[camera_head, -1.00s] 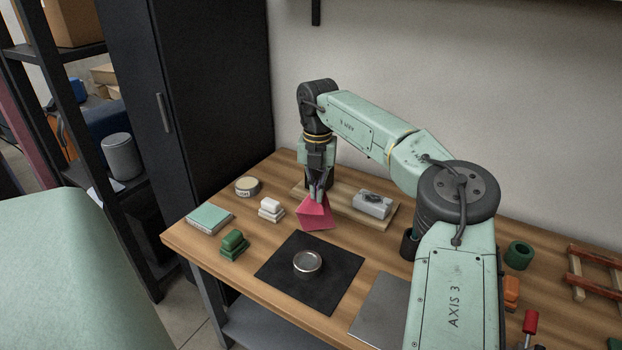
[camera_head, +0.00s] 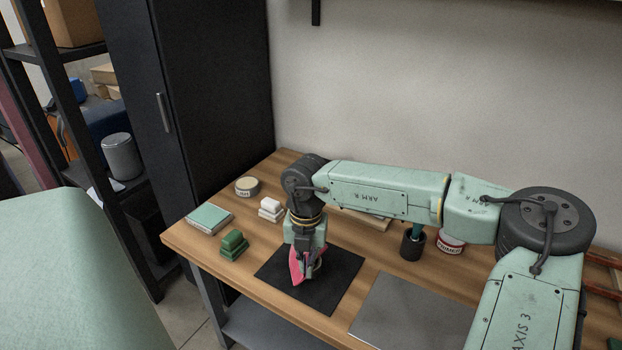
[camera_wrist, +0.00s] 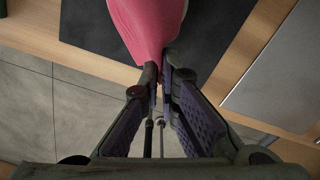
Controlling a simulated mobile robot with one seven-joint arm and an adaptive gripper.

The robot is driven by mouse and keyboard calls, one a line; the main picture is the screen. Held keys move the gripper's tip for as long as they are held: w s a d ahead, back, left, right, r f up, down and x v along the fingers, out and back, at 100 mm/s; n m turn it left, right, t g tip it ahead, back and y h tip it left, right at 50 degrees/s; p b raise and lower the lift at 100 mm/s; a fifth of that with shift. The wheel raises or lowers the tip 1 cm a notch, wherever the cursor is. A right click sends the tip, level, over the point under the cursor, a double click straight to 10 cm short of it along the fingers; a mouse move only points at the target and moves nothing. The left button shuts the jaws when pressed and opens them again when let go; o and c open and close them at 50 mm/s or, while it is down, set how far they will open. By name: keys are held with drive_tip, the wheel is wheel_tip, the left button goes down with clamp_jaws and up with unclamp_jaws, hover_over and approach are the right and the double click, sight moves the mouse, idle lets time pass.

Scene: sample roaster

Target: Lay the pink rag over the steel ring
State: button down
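The pink rag (camera_head: 297,265) hangs from my gripper (camera_head: 306,262) over the black mat (camera_head: 338,271). In the wrist view the rag (camera_wrist: 148,25) is pinched between the fingertips of my gripper (camera_wrist: 162,75) and spreads out beyond them. The steel ring, seen earlier on the mat, is mostly hidden behind the gripper and rag; a small part of its rim (camera_head: 318,263) may show at the right of the fingers. I cannot tell whether the rag touches the ring.
Green blocks (camera_head: 232,245), white blocks (camera_head: 271,209), a teal book (camera_head: 209,218) and a round tin (camera_head: 247,186) stand to the left. A grey plate (camera_head: 400,310) lies right of the mat. A dark cup (camera_head: 413,243) and a labelled can (camera_head: 450,243) stand behind it.

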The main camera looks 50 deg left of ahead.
drive_tip(key=shift+s+d+f, duration=0.65)
drive_tip(key=shift+s+f, duration=0.2)
drive_tip(key=shift+f, duration=0.05)
drive_tip(key=c, duration=2.3)
unclamp_jaws()
drive_tip(key=o, duration=0.9)
drive_tip(key=s+d+r+p, duration=0.2)
drive_tip(key=s+r, duration=0.1)
drive_tip(key=r, duration=0.7)
drive_tip(key=shift+s+d, duration=0.15)
drive_tip(key=shift+d, duration=0.15)
